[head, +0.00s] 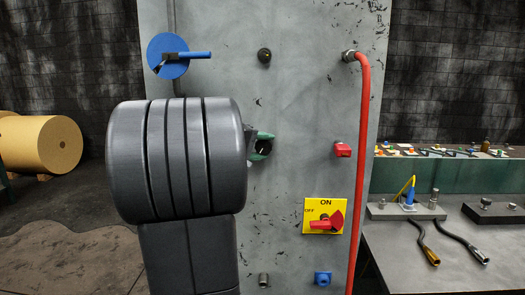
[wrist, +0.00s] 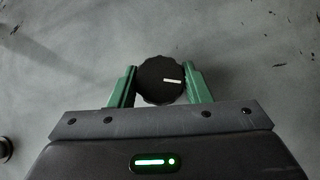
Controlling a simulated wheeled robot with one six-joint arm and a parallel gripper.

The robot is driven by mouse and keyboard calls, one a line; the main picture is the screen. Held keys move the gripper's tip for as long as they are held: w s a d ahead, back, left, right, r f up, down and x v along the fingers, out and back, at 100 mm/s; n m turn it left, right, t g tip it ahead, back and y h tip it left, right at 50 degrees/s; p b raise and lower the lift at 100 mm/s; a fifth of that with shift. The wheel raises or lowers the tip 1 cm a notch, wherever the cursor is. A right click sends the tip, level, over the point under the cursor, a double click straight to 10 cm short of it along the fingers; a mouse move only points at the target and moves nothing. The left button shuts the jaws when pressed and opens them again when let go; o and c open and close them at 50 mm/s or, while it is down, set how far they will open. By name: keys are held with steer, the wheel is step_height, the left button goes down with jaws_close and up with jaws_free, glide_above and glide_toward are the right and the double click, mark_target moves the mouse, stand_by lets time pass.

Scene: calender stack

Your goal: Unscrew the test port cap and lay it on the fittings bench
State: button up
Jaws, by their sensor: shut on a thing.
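The test port cap is a round, black, ridged cap (wrist: 160,80) with a white mark on its face. It sits against the grey panel, between the two green fingers of my gripper (wrist: 159,84). The fingers are shut on its left and right sides. In the head view my gripper (head: 262,146) is at the middle of the panel, and the dark cap shows between its green fingers, partly hidden by my arm. I cannot tell whether the cap is still threaded on. The bench (head: 455,262) with a grey top stands right of the panel.
The panel (head: 300,100) carries a blue disc valve (head: 170,56), a black knob (head: 264,56), a red hose (head: 362,160), a red fitting (head: 343,150) and a red switch (head: 326,222). Fittings blocks (head: 405,211) and two short hoses (head: 424,242) lie on the bench. Its front is clear.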

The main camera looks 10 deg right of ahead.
steer(key=shift+f+n+h+b, duration=0.15)
steer(key=shift+n+h+b, duration=0.3)
steer(key=shift+b, duration=1.45)
steer(key=shift+n+t+h+b, duration=0.3)
steer(key=shift+n+h+b, duration=0.05)
steer(key=shift+b, duration=0.1)
steer(key=shift+n+t+h+b, duration=0.3)
steer(key=shift+n+h+b, duration=0.15)
steer(key=shift+b, duration=0.8)
steer(key=shift+n+h+b, duration=0.25)
steer(key=shift+n+b, duration=0.1)
steer(key=shift+b, duration=0.4)
steer(key=shift+n+t+h+b, duration=0.4)
steer(key=shift+n+t+b, duration=0.15)
steer(key=shift+b, duration=0.65)
steer(key=shift+n+b, duration=0.35)
steer(key=shift+b, duration=0.3)
